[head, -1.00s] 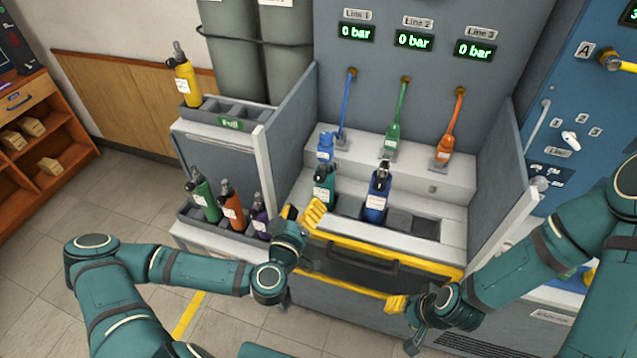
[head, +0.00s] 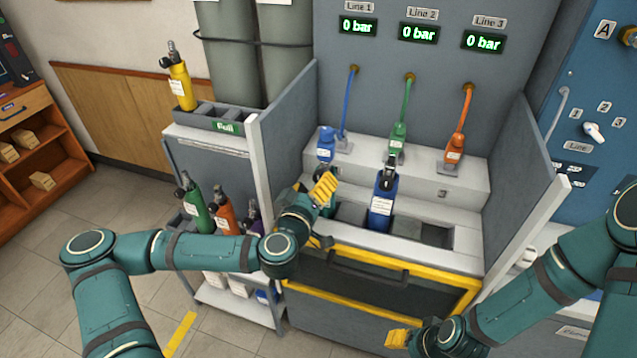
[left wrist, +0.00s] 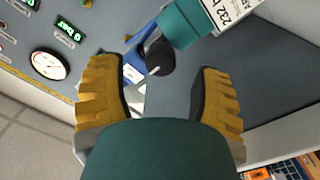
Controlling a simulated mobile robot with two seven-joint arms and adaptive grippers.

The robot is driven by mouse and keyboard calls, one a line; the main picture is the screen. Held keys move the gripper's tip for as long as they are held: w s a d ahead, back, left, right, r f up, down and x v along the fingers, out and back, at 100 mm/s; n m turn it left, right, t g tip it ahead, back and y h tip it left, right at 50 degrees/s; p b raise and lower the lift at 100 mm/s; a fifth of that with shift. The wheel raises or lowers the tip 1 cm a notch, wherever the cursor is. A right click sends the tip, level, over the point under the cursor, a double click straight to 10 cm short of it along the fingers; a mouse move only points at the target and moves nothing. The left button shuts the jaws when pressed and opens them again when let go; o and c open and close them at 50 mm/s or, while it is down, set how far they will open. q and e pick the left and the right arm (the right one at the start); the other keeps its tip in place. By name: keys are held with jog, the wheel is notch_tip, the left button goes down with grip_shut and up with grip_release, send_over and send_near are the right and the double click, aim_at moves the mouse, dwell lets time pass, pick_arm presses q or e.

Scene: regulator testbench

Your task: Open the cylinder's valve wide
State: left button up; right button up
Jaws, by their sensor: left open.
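A teal cylinder with a white label stands in the bench's slot row; the left wrist view shows its body (left wrist: 185,25) and black valve knob (left wrist: 158,57). In the head view my left gripper mostly hides it. My left gripper (head: 325,187) is open at that cylinder, and its yellow-padded fingers stand either side of the knob in the left wrist view, with no clear contact. A blue cylinder (head: 382,203) with a black valve stands upright to the right. My right gripper (head: 398,339) is low at the bench front, away from the cylinders; its opening is unclear.
Blue (head: 326,143), green (head: 397,138) and orange (head: 454,149) hose connectors sit on the ledge behind, below displays reading 0 bar. A yellow-edged front panel (head: 375,280) lies below the slots. A side rack at left holds a yellow cylinder (head: 180,82) and several others lower down.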

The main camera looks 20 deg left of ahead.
aim_at(317, 179)
pick_arm(q)
jog(key=shift+w, duration=1.5)
grip_shut()
